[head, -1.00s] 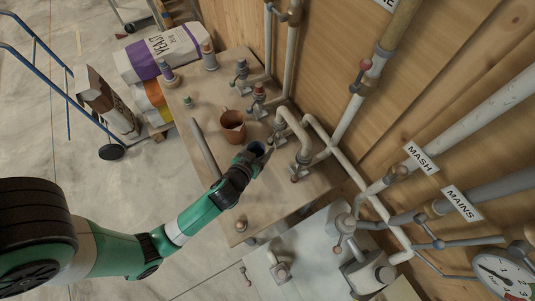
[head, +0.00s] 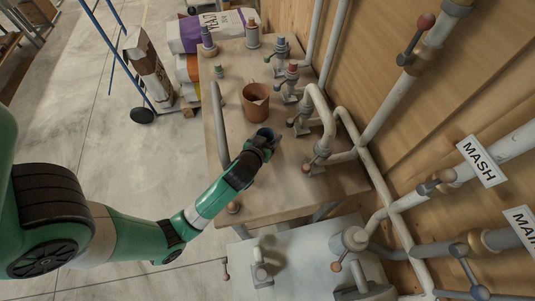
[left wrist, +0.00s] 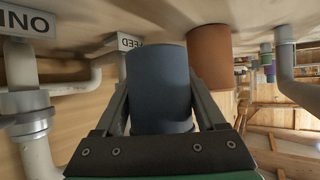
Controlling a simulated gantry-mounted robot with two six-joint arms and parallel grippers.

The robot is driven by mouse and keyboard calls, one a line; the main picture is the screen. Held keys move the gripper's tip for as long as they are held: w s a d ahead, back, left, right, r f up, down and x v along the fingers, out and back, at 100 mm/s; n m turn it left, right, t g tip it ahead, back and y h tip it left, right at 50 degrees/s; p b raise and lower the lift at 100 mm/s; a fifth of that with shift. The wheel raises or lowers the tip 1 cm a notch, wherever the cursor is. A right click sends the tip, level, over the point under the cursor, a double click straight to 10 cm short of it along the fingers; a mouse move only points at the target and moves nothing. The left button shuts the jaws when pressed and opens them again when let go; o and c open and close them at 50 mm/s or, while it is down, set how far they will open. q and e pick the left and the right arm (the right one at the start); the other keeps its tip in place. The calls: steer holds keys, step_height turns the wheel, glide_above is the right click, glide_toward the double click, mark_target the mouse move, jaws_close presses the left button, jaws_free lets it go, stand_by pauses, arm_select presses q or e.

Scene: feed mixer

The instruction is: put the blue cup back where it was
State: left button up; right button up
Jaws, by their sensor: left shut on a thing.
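The blue cup (left wrist: 160,90) is dark blue and fills the middle of the left wrist view, between the two fingers of my left gripper (left wrist: 163,105). My left gripper also shows in the head view (head: 267,137), shut on the cup, of which only a small dark blue part (head: 266,133) shows. It is over the wooden table, just in front of a brown mug; I cannot tell whether the cup touches the table. My right gripper is not in view.
The brown mug (head: 256,102) stands on the table (head: 237,140) close behind the cup. Pipes with valves (head: 322,120) line the table's right side. A grey rail (head: 218,125) runs along its left. Sacks (head: 205,32) lie beyond the far end.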

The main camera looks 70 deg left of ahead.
arm_select(q)
step_height(320, 180, down, 3)
steer(key=shift+f+b, duration=0.1)
steer(key=shift+b, duration=0.35)
steer(key=shift+f, duration=0.1)
steer(key=shift+f+b, duration=0.5)
steer(key=shift+f, duration=1.3)
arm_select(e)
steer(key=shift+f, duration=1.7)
